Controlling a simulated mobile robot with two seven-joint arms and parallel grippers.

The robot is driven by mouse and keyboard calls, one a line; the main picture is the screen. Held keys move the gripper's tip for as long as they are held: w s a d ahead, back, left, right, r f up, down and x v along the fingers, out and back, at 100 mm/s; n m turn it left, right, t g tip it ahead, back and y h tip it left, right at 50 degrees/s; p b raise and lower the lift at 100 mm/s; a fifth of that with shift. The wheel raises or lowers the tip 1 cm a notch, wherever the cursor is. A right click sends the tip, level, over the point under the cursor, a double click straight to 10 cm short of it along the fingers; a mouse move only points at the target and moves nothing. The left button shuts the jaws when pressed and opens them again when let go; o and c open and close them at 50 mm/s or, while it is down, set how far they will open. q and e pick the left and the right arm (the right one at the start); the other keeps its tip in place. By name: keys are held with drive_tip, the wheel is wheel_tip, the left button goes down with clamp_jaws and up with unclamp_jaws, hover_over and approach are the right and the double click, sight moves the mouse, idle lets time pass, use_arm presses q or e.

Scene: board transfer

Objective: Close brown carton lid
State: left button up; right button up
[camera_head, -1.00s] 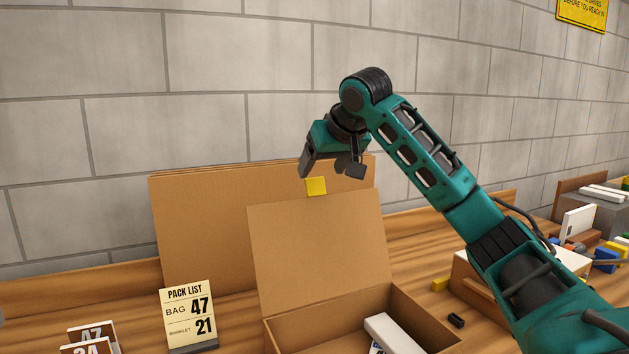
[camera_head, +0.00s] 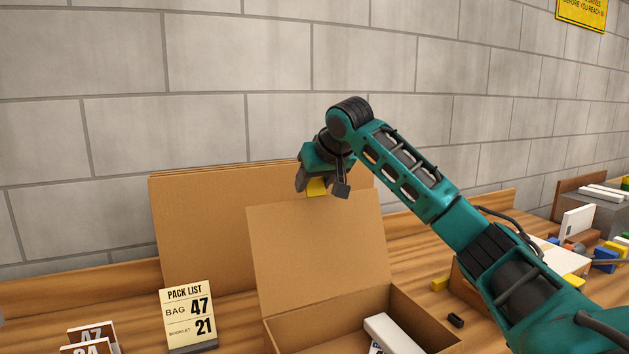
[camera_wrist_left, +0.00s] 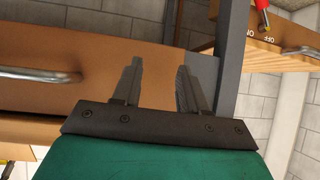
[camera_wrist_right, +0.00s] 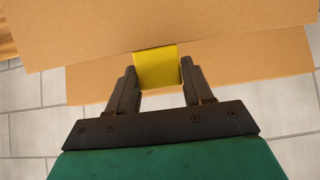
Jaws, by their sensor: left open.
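The brown carton (camera_head: 407,318) stands on the bench with its lid (camera_head: 318,246) raised, leaning back. A yellow tab (camera_head: 316,187) sticks up from the lid's top edge. It also shows in the right wrist view (camera_wrist_right: 156,68). My right gripper (camera_head: 322,191) is at the tab. In the right wrist view its two fingers (camera_wrist_right: 158,88) are apart, one on each side of the tab, with a small gap visible on the right; contact is not clear. My left gripper is outside the head view. In the left wrist view its fingers (camera_wrist_left: 154,75) are spread and empty.
A large flat brown board (camera_head: 200,215) leans behind the carton. A pack list card (camera_head: 188,312) stands to its left. A white box (camera_head: 393,335) lies inside the carton. A drawer handle (camera_wrist_left: 40,75) shows near my left gripper.

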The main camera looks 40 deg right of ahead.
clamp_jaws()
